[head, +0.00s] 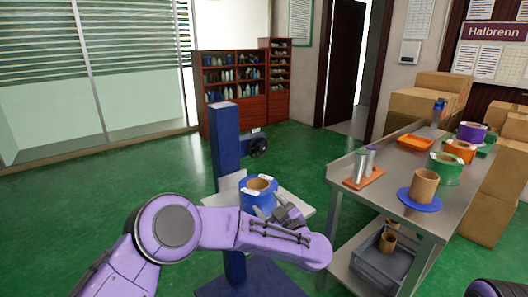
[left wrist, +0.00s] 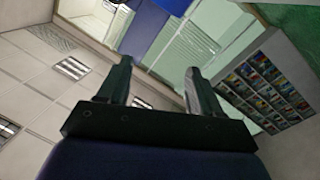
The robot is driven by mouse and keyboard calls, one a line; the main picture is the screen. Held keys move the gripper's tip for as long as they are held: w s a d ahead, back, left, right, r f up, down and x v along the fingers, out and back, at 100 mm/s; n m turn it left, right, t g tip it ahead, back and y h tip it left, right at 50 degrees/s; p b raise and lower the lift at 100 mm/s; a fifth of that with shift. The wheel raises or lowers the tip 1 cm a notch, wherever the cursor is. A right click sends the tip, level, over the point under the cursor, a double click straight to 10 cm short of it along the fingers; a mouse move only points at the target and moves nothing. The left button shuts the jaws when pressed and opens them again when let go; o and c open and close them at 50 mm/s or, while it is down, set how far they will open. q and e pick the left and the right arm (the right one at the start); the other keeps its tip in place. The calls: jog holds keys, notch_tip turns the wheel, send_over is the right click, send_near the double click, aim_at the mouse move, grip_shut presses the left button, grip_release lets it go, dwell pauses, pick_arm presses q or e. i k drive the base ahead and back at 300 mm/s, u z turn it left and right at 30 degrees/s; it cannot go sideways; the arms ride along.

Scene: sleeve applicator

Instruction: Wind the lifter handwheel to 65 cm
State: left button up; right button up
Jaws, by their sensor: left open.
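The lifter has a blue upright column (head: 226,150) on a blue base (head: 262,282). Its small black handwheel (head: 258,147) sticks out to the right of the column. A pale platform (head: 221,199) on the column carries a blue roll with a brown core (head: 258,186). My left gripper (head: 288,208) is in front of the roll, below the handwheel and apart from it. In the left wrist view its two fingers (left wrist: 158,72) are spread with nothing between them, and part of the blue column (left wrist: 135,30) shows beyond. No height scale is readable. My right gripper is not in view.
A metal table (head: 400,215) stands to the right with rolls, an orange tray (head: 415,143) and a blue disc with a brown core (head: 419,204). A grey crate (head: 383,262) is on its lower shelf. Shelves (head: 232,84) stand behind; the green floor between is clear.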

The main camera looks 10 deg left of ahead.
aim_at(260, 147)
jog(key=i, duration=1)
